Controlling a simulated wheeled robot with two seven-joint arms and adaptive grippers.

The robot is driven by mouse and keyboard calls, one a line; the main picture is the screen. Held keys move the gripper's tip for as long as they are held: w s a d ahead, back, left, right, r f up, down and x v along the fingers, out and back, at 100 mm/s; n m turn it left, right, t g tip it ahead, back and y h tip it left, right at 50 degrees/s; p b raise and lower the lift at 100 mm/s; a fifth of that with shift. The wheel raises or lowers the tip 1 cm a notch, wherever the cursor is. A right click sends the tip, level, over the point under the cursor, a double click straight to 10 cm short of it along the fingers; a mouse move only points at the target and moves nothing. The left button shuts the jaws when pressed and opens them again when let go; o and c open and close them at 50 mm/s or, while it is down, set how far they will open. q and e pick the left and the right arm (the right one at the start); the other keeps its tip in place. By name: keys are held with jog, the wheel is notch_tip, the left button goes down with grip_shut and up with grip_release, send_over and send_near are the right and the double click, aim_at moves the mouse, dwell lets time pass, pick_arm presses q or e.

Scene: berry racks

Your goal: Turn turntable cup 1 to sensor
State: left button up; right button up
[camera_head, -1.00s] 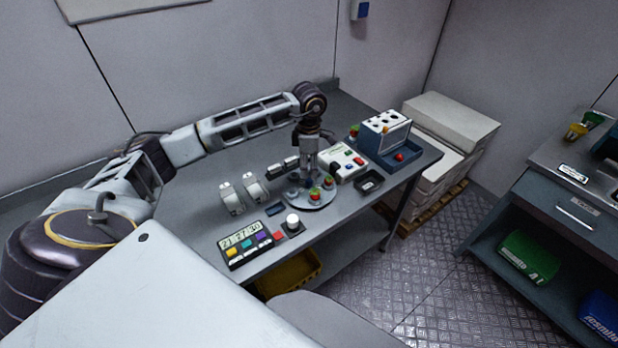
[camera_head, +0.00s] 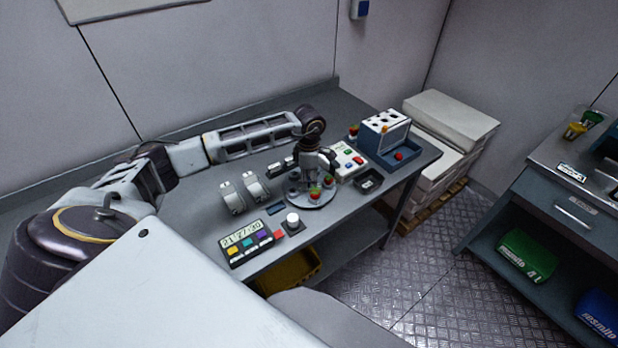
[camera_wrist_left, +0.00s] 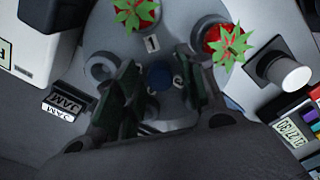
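The turntable (camera_head: 318,203) is a round grey disc on the table, with small cups around its rim. Two red berries with green leaves sit in cups; they show in the left wrist view as a near-top berry (camera_wrist_left: 135,12) and a right berry (camera_wrist_left: 228,42). A label "1" (camera_wrist_left: 152,43) lies beside the top cup. A blue centre knob (camera_wrist_left: 160,75) shows between the fingers. My left gripper (camera_head: 316,172) is low over the turntable, its fingers apart on either side of the knob; contact is unclear. A white cylinder on a black base (camera_head: 293,221) stands beside the disc. My right gripper is not in view.
A display box with coloured buttons (camera_head: 250,243) lies at the table's front. Two white curved holders (camera_head: 243,192) stand left of the turntable. A white button panel (camera_head: 348,160), a small black tray (camera_head: 369,181) and a blue-white rack (camera_head: 384,137) are to the right.

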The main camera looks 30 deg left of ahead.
pick_arm(q)
grip_shut()
jog(key=shift+n+b, duration=0.45)
jog(key=shift+n, duration=0.25)
jog(key=shift+n+b, duration=0.4)
jog(key=shift+n, duration=0.6)
jog(key=shift+n+b, duration=0.55)
jog(key=shift+n, duration=1.35)
jog(key=shift+w, duration=0.1)
jog(key=shift+o, duration=1.3)
grip_release()
